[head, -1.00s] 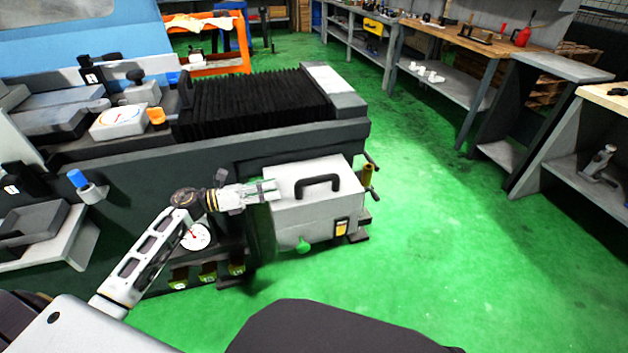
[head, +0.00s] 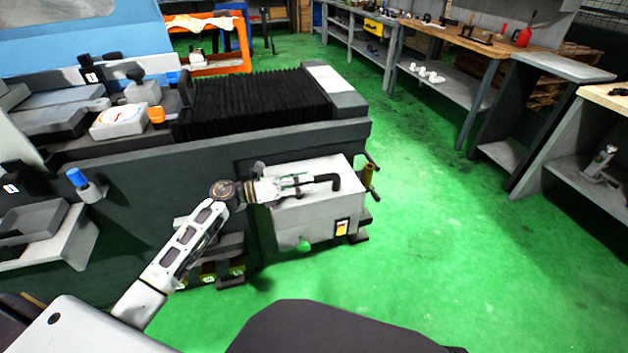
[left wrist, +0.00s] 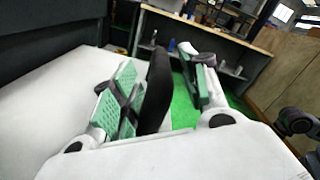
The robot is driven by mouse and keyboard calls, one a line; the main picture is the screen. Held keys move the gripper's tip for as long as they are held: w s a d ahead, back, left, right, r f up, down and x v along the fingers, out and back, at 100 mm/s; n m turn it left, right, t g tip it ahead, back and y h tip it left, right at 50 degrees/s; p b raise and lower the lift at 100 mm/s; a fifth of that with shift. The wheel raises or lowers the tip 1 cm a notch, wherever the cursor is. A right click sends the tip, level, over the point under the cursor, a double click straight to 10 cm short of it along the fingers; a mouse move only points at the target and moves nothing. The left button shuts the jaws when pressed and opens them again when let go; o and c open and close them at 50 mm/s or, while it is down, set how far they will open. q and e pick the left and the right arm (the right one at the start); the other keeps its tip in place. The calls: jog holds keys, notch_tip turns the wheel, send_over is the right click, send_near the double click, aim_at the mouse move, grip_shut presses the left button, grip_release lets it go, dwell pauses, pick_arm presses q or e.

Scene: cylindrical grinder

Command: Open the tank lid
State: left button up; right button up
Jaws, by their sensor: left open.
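The tank (head: 310,217) is a light grey box with a flat lid (head: 341,166) on top, and the lid looks closed. A black handle (head: 335,182) stands on the lid, partly hidden in the head view by my left gripper (head: 303,183). The left gripper is open over the lid at the handle's left part. In the left wrist view the black handle (left wrist: 157,88) rises between the two green-padded fingers, close to the left finger and apart from the right one. My right gripper is not in view.
The dark grinder body (head: 150,170) borders the tank's left and far side. A brass-coloured fitting (head: 368,175) stands at the tank's right edge. Green floor is open to the right.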

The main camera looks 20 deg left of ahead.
pick_arm(q)
jog(key=shift+x, duration=1.75)
grip_shut()
